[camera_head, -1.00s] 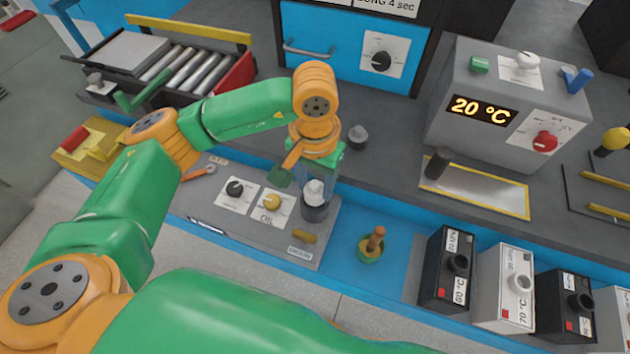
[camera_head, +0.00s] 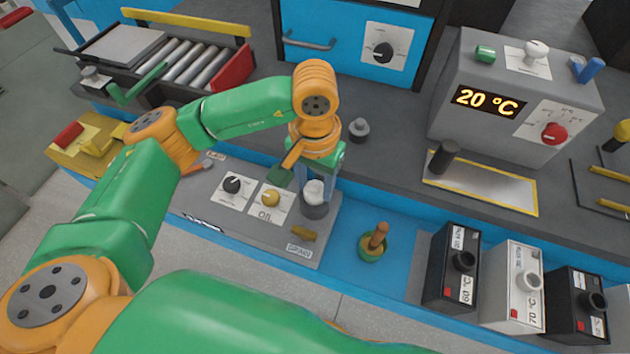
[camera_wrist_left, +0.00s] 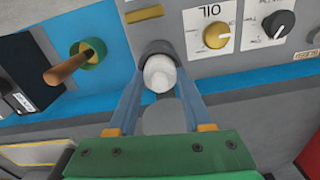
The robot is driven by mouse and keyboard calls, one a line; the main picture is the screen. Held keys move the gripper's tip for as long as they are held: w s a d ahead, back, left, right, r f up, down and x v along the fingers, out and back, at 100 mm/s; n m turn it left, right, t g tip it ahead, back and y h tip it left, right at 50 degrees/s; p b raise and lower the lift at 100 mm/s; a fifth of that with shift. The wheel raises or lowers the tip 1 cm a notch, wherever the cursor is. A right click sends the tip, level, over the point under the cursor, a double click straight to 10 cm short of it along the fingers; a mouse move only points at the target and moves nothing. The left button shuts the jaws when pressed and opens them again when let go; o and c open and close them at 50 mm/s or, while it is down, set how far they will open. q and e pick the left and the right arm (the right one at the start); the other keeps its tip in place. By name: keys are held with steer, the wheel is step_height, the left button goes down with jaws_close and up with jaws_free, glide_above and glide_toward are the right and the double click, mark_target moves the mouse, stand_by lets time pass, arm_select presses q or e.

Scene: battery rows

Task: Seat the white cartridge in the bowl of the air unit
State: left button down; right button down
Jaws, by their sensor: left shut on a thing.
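The white cartridge (camera_head: 314,192) is upright between the fingers of my left gripper (camera_head: 314,190), at the mouth of the dark bowl (camera_head: 315,211) of the air unit. In the left wrist view the cartridge (camera_wrist_left: 160,72) shows between the two blue fingers of the left gripper (camera_wrist_left: 160,80), with the dark bowl rim (camera_wrist_left: 153,47) around its far side. The left gripper is shut on the cartridge. How deep the cartridge sits is hidden. The air unit (camera_head: 240,220) is a grey panel with a black knob, a yellow OIL knob and a DRAIN label. My right gripper is not in view.
A green cup with a brown-handled tool (camera_head: 373,243) stands on the blue mat to the right. Several battery-like boxes (camera_head: 450,268) line the right front. A small grey knobbed piece (camera_head: 358,130) stands behind the gripper. The grey heater box (camera_head: 515,100) is at the back right.

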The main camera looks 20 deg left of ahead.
mark_target(315, 184)
arm_select(q)
steer(key=shift+f+b, duration=0.4)
steer(key=shift+c, duration=1.2)
jaws_free()
step_height(315, 184, up, 7)
steer(key=shift+r+b, duration=0.1)
steer(key=shift+b, duration=0.2)
